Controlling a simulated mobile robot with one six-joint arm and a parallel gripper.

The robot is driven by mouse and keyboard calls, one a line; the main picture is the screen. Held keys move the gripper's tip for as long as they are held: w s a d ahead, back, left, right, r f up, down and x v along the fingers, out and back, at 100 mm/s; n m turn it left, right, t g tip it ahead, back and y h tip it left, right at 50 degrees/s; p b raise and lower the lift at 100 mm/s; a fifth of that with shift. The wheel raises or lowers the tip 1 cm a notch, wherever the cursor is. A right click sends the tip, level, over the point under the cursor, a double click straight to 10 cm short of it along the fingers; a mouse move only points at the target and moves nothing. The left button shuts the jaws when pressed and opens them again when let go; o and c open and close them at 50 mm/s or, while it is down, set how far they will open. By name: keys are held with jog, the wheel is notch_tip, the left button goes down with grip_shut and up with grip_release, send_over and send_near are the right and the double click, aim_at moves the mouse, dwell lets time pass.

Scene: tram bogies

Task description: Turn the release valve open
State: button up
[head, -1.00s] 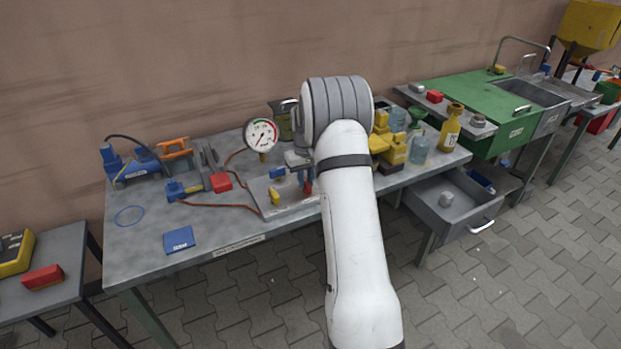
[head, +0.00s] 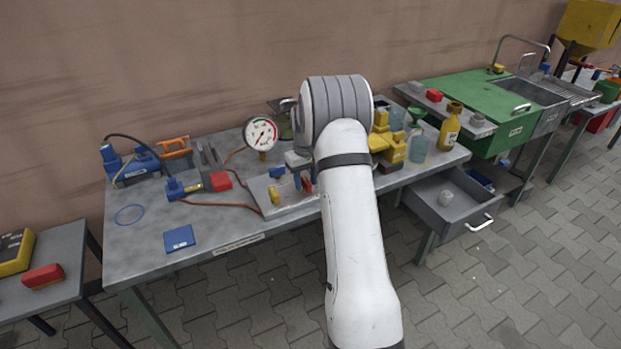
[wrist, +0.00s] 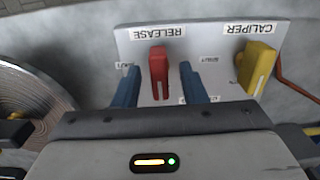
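The release valve's red lever (wrist: 158,75) stands on a pale plate (wrist: 205,40) in the wrist view, below an upside-down RELEASE label. My gripper (wrist: 158,67) is open, with one blue finger on each side of the lever and a gap on both sides. The lever points along the line of the fingers. In the head view the red lever (head: 307,185) shows only in part beside my gripper (head: 300,181), which my arm partly hides. A yellow caliper lever (wrist: 257,70) stands to the right in the wrist view.
A pressure gauge (head: 260,133) stands behind the plate. Yellow parts (head: 392,148) and bottles are right of my arm. A blue pump (head: 127,165) and red hoses lie left. An open drawer (head: 445,222) juts out at the right front. The bench's left front is mostly clear.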

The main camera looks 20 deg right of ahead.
aim_at(306, 181)
jog(key=shift+r, duration=3.95)
jog(key=s+a+r+t+p, duration=0.1)
jog(key=s+a+r, duration=0.4)
jog(key=s+r, duration=0.15)
jog(key=s+a+r+p, duration=0.1)
jog(key=s+a+r, duration=0.45)
jog(key=s, duration=0.25)
jog(key=s+a, duration=0.3)
jog(key=s, duration=0.7)
jog(key=s+a+t, duration=0.1)
jog(key=s+a, duration=0.2)
jog(key=s, duration=0.7)
jog(key=shift+s+a+f+m+t+p, duration=0.25)
jog(key=shift+s+f+m+t+p, duration=0.05)
jog(key=shift+p, duration=0.15)
